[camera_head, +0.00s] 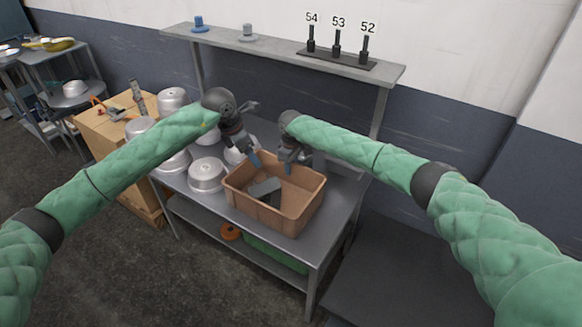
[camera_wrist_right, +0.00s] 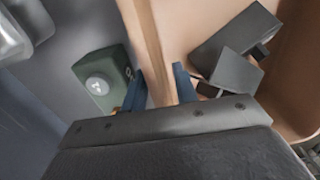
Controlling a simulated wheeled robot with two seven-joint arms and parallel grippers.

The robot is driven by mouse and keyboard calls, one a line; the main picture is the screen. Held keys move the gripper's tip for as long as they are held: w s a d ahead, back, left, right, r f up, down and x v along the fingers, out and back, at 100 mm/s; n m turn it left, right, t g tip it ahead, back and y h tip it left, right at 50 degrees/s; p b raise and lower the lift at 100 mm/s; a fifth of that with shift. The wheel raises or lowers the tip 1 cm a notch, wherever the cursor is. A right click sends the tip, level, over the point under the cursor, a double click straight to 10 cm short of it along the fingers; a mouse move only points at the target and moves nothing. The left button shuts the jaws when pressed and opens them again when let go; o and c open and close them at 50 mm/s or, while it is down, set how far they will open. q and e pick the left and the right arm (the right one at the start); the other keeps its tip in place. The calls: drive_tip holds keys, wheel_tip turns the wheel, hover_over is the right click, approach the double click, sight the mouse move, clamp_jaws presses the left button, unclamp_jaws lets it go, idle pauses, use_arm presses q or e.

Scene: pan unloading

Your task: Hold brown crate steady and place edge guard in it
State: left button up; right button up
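The brown crate (camera_head: 236,200) stands on the metal table with its open top up. Its wall (camera_wrist_right: 148,40) runs between the two blue fingers of my right gripper (camera_wrist_right: 160,88), which look closed on it. In the head view my right gripper (camera_head: 287,165) is at the crate's back rim. Grey angled pieces (camera_head: 264,188) lie in the crate and also show in the right wrist view (camera_wrist_right: 234,42); one may be the edge guard, but I cannot tell which. My left gripper (camera_head: 254,160) is at the crate's back left rim; its finger opening is unclear.
Several metal pans (camera_head: 206,174) stand left of the crate. A green box with a round white button (camera_wrist_right: 102,80) is outside the crate wall. A shelf (camera_head: 290,58) with numbered black pegs runs above the table's back. A cardboard box (camera_head: 105,130) stands at the left.

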wheel_tip(320, 180, up, 12)
drive_tip(key=shift+f, duration=0.2)
